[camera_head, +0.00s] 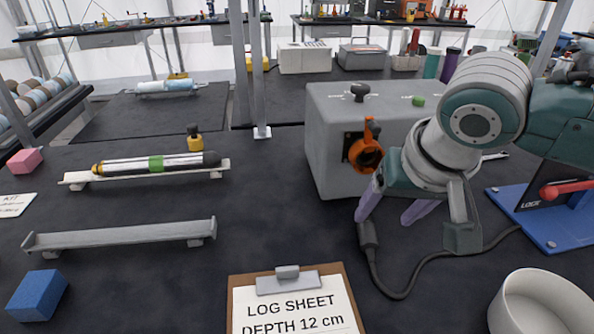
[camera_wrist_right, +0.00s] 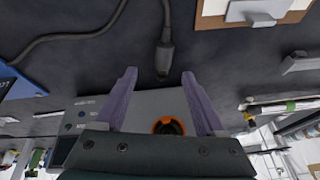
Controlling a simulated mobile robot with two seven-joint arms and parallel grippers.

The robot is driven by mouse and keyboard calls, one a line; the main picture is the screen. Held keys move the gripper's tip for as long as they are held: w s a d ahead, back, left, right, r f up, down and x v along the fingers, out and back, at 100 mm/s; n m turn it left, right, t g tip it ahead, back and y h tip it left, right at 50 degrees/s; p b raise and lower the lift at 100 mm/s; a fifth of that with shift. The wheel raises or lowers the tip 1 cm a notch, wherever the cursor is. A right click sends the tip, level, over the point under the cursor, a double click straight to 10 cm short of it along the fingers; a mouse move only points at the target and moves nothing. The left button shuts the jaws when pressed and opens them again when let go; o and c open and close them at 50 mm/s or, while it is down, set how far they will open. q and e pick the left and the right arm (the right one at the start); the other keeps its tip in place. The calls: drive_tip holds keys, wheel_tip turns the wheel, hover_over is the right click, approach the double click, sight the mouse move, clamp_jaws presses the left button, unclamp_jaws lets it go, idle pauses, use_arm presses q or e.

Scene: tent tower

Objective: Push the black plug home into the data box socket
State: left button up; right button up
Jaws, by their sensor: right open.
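The grey data box (camera_head: 325,140) stands right of the picture's middle in the head view. Its socket, with an orange ring (camera_head: 366,155), faces forward; the ring also shows in the wrist view (camera_wrist_right: 167,126). In the wrist view the plug (camera_wrist_right: 164,58) points towards the space between my purple fingertips. My right gripper (camera_head: 384,217) is open and empty, tilted down just above the plug. My left gripper is not in view.
A clipboard log sheet (camera_head: 292,305) and a white bowl (camera_head: 540,305) lie at the front. A blue board with a red lever (camera_head: 560,205) stands at right. A metal rail (camera_head: 120,235) and a blue block (camera_head: 38,295) are at left. The floor around the plug is clear.

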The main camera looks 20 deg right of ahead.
sight(370, 229)
drive_tip(key=shift+a+b+x, duration=0.2)
drive_tip(key=shift+b+x, duration=0.65)
drive_tip(key=shift+x, duration=2.35)
drive_tip(key=shift+w+r, duration=0.1)
clamp_jaws()
